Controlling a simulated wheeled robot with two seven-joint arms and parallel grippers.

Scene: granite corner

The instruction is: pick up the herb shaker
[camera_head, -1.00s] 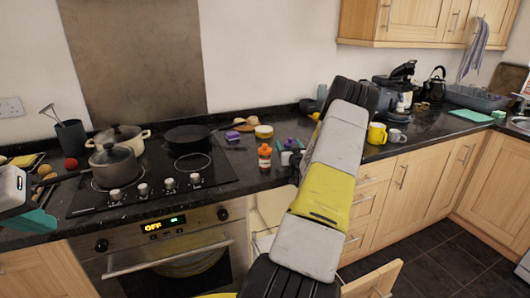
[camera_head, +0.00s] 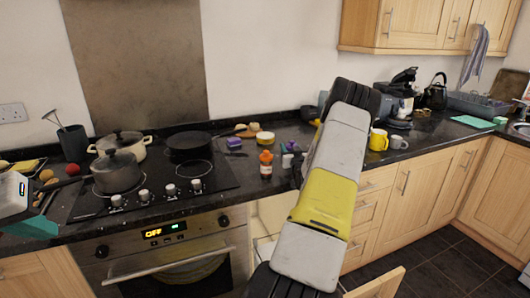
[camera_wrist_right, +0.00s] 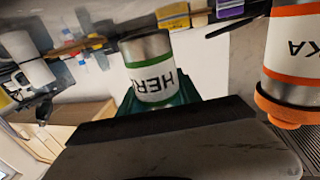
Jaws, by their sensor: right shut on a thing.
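The herb shaker (camera_wrist_right: 152,72) is a small silver and white canister with green bands and black lettering, seen close up in the right wrist view. My right gripper (camera_wrist_right: 160,105) is shut on it, with a teal finger showing behind the shaker and a dark part in front. In the head view the shaker (camera_head: 287,160) is a small pale shape beside my right arm, and the arm hides most of that gripper. Whether the shaker touches the counter is unclear. My left gripper (camera_head: 38,215) is at the far left edge with teal fingers; its opening is unclear.
An orange-capped shaker (camera_head: 265,164) stands just left of the herb shaker; it looms at right in the wrist view (camera_wrist_right: 296,55). A purple item (camera_head: 234,143) is farther left. Pots and a pan (camera_head: 190,142) sit on the hob. Yellow and grey mugs (camera_head: 378,139) stand right of my arm.

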